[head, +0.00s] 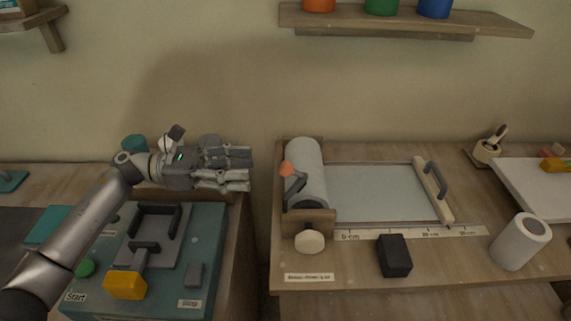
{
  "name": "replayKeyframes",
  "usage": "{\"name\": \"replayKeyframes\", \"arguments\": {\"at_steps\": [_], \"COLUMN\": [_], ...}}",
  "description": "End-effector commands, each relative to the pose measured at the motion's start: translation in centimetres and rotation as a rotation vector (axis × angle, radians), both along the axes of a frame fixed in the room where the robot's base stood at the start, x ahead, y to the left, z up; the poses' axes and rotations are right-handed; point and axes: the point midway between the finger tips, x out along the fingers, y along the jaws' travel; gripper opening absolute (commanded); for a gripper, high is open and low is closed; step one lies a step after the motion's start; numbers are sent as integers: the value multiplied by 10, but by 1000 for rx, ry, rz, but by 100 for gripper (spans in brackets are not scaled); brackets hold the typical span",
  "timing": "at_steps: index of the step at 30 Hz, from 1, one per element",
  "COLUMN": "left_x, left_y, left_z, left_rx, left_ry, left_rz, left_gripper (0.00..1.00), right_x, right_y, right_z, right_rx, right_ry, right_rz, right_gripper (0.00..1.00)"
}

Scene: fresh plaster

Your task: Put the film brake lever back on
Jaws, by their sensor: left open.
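The film brake lever (293,187) is a dark lever with an orange knob, at the left end of the film dispenser on the right bench. It tilts up and left, in front of the pale film roll (309,160). I cannot tell whether it presses on the roll. My left gripper (249,170) is open and empty, its fingers pointing right. In the picture it is a little left of the orange knob and apart from it. My right gripper is out of view.
A wooden block with a round cream knob (310,241) stands before the lever. Film lies under a wooden bar with a dark handle (434,180). A black block (394,255) and white roll (521,240) stand in front. A teal machine (205,245) is below my left arm.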

Motion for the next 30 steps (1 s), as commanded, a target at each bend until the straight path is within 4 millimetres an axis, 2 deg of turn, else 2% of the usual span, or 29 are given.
{"name": "replayKeyframes", "arguments": {"at_steps": [1, 3, 6, 10, 15, 19, 27, 30], "left_x": [-1, -1, -1, -1, 0, 0, 0, 0], "left_y": [-10, -23, -43, -66, -86, -93, -94, -94], "left_z": [4, 5, 6, 5, 3, 2, 1, 1], "left_rx": [-2, -4, -4, -3, -3, -2, -2, -2], "left_ry": [1, 2, 2, 3, 4, 3, 3, 3], "left_rz": [-3, -3, -3, -2, 0, 1, 2, 1], "left_gripper": [48, 48, 48, 48, 48, 48, 48, 35], "right_x": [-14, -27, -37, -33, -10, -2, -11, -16], "right_y": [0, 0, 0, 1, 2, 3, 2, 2], "right_z": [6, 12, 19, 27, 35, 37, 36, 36], "right_rx": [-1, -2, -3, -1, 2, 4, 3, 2], "right_ry": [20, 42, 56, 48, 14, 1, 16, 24], "right_rz": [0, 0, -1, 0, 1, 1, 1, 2], "right_gripper": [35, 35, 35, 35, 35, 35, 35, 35]}}
